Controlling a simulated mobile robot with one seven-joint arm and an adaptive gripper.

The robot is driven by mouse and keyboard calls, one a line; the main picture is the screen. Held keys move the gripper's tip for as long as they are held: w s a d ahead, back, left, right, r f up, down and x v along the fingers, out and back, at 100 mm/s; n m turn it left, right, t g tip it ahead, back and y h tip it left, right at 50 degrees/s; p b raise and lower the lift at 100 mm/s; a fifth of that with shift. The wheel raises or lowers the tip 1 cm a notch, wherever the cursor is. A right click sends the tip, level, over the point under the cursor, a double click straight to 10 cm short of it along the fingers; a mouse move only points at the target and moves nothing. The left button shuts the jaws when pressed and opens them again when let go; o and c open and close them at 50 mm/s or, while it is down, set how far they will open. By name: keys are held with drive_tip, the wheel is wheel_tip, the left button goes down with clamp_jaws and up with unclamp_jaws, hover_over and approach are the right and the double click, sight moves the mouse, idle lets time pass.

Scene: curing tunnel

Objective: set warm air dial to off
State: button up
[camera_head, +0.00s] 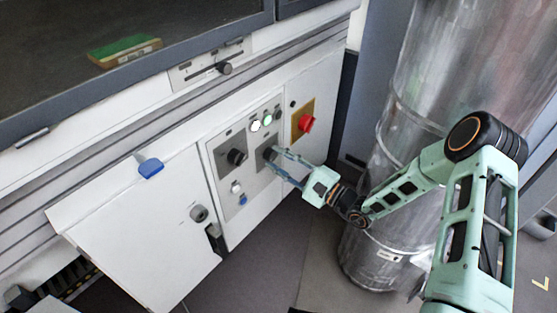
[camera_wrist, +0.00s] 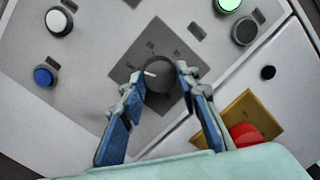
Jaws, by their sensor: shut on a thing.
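A dark round dial (camera_wrist: 158,82) sits on a grey square plate between my fingers in the wrist view. Its white pointer mark points left in that picture. The marks around it are too small to read. In the head view this dial (camera_head: 269,153) is the right one of two dark dials on the panel. My gripper (camera_wrist: 158,78) is shut on it, one finger on each side; the head view shows my gripper (camera_head: 274,160) reaching it from the right. The left dial (camera_head: 237,157) stands free. I cannot tell from lettering which one is for warm air.
A red button (camera_head: 306,123) on a yellow plate is right of the dial and close to my fingers. White (camera_head: 236,187) and blue (camera_head: 243,200) buttons are below left. A large metal duct (camera_head: 440,70) stands behind my arm.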

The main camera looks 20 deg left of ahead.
drive_tip(key=shift+n, duration=0.6)
drive_tip(key=o, duration=1.2)
drive_tip(key=shift+c, duration=0.2)
drive_tip(key=v, duration=1.2)
drive_tip(key=shift+w, duration=0.15)
drive_tip(key=shift+n+g, duration=0.3)
drive_tip(key=shift+g, duration=0.1)
